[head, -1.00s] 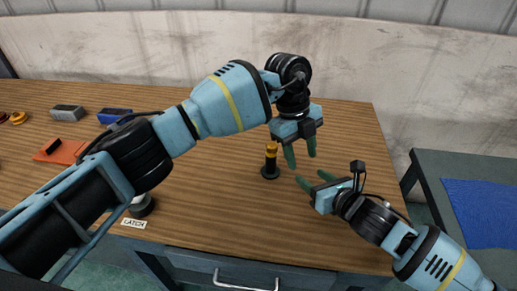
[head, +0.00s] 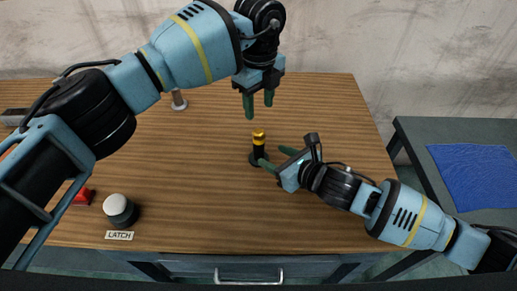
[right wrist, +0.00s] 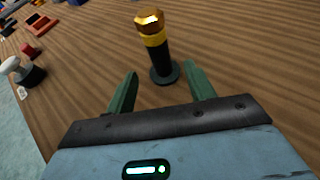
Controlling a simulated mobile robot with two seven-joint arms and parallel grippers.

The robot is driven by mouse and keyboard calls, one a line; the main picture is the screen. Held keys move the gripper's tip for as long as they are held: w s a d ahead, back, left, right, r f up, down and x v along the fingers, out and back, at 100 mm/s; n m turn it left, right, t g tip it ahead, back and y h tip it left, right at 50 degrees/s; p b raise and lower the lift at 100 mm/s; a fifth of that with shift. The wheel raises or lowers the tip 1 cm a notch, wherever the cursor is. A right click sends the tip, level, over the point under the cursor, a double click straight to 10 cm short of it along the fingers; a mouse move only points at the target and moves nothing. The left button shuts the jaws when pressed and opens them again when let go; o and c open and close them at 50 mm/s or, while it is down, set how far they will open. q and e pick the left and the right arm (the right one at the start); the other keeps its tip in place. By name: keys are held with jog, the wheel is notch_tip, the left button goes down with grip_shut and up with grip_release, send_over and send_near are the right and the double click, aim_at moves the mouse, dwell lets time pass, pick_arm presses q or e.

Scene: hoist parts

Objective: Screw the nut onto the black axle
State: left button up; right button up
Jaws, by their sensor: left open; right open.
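The black axle (head: 257,149) stands upright on the table on a round dark base. A gold nut (head: 259,134) sits at its top, above a yellow band; the nut (right wrist: 149,21) and axle (right wrist: 160,58) also show in the right wrist view. I cannot tell how far the nut is threaded. My left gripper (head: 259,112) is open and empty, pointing down above and behind the axle. My right gripper (head: 272,156) is open and low beside the axle. In the right wrist view the right gripper's fingers (right wrist: 162,88) point toward the axle's base, with nothing between them.
A round white-topped button (head: 116,205) stands at the front left by a LATCH label (head: 119,235). A red part (head: 83,196) lies behind it. A metal post (head: 178,101) stands at the back. A blue mat (head: 475,175) lies on the side table at right.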

aim_at(263, 150)
jog(key=shift+x, duration=3.7)
grip_shut()
